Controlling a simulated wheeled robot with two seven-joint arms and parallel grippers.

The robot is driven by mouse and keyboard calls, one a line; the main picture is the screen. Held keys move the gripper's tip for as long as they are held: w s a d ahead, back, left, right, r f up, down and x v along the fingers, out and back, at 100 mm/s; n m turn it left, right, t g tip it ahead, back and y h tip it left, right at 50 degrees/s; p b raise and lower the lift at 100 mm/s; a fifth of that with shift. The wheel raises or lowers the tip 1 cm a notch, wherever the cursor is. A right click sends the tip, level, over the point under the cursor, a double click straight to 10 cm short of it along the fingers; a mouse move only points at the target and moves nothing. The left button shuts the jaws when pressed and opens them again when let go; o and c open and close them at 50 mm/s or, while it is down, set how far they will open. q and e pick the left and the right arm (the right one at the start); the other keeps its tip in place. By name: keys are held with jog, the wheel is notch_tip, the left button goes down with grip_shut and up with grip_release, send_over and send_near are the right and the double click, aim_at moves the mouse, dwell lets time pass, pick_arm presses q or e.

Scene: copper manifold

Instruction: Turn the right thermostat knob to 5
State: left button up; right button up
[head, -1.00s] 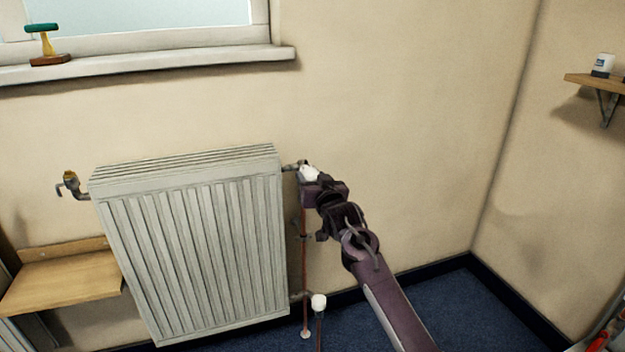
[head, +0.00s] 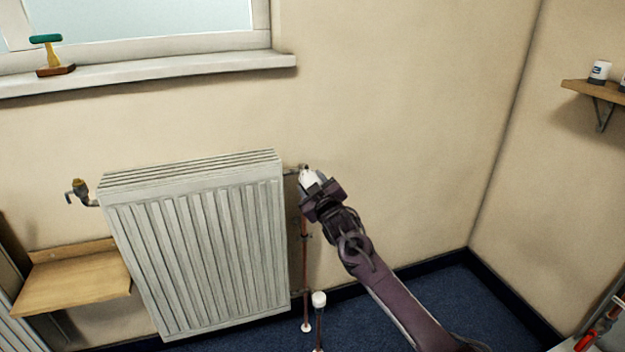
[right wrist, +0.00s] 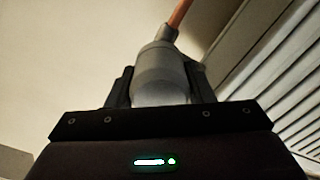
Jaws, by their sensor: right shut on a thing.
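The white thermostat knob (head: 308,178) sits at the upper right corner of the radiator (head: 200,240), on the copper pipe. My right gripper (head: 313,185) is shut on it, coming in from the lower right. In the right wrist view the knob (right wrist: 161,75) stands between the two dark fingers, with the copper pipe (right wrist: 180,14) beyond it. The knob's number marks cannot be read in either view. My left gripper is not in view.
A second white cap (head: 319,299) stands on a lower pipe near the floor. A brass valve (head: 80,190) is at the radiator's left. A wooden shelf (head: 75,280) is at lower left. A windowsill (head: 150,75) holds a green-topped tool (head: 50,55).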

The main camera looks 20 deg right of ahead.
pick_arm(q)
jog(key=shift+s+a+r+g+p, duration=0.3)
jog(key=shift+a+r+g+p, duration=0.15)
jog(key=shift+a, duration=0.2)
pick_arm(e)
jog(key=shift+n, duration=1.7)
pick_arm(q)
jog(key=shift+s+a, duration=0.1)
pick_arm(e)
jog(key=o, duration=1)
jog(key=shift+c, duration=0.2)
jog(key=shift+s, duration=0.3)
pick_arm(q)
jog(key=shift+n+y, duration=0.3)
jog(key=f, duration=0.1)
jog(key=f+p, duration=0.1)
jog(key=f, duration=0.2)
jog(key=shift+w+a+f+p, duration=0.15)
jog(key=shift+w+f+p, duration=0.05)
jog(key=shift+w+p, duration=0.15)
pick_arm(e)
jog(key=s, duration=0.7)
jog(key=shift+s, duration=0.15)
jog(key=shift+d, duration=0.1)
